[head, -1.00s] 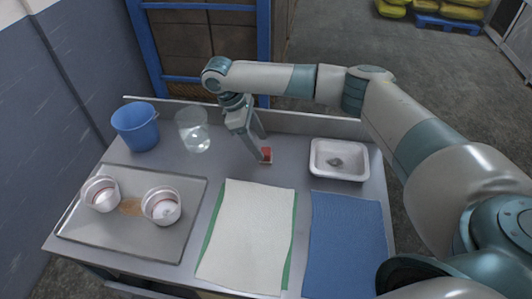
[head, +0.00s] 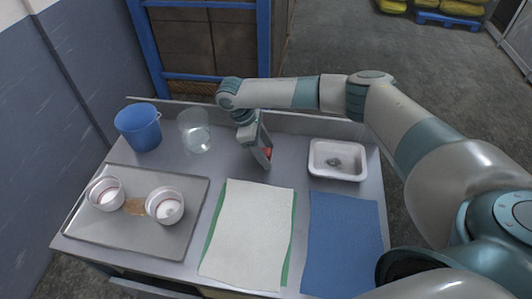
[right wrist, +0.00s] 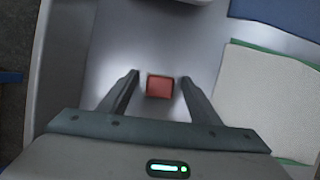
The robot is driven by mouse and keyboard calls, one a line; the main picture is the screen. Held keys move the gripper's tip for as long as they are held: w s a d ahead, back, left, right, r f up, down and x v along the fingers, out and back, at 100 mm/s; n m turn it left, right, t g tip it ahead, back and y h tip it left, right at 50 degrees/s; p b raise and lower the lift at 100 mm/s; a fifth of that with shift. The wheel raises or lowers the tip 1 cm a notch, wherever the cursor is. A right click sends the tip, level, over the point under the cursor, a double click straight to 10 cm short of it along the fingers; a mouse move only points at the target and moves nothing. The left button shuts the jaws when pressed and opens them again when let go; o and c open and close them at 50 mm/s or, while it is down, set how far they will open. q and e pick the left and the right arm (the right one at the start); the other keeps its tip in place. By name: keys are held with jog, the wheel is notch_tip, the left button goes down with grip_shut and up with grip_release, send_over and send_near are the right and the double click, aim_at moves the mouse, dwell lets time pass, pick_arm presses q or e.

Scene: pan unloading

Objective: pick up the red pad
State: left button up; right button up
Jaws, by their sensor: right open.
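The red pad (right wrist: 160,87) is a small reddish block on the grey table. In the right wrist view it lies between the two fingers of my right gripper (right wrist: 159,82), with a gap on each side. The gripper is open and holds nothing. In the head view my right gripper (head: 264,162) is over the back middle of the table and hides most of the red pad (head: 267,152); only a bit of red shows. My left gripper is not in view.
A blue bucket (head: 138,127) and clear container (head: 194,132) stand left of the gripper, a white tray (head: 338,174) right. In front lie a white cloth (head: 246,235) on green, a blue cloth (head: 343,245), and a metal tray (head: 138,235) with two white cups (head: 165,206).

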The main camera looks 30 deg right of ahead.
aim_at(267, 153)
dwell(0.4)
jog(key=c, duration=1.1)
jog(key=shift+r, duration=0.1)
jog(key=shift+r+b, duration=0.45)
jog(key=r, duration=0.1)
jog(key=r+b, duration=0.1)
jog(key=r, duration=0.1)
jog(key=shift+s, duration=0.3)
jog(key=shift+s+d+r+b, duration=0.15)
jog(key=shift+s+r+b, duration=0.25)
jog(key=shift+s+r, duration=1.1)
jog(key=shift+s+d+r+b, duration=0.2)
jog(key=shift+s+r+b, duration=0.45)
jog(key=shift+s, duration=1.5)
jog(key=shift+s+d+r+b, duration=0.2)
jog(key=shift+s+r, duration=1.1)
jog(key=shift+s, duration=0.55)
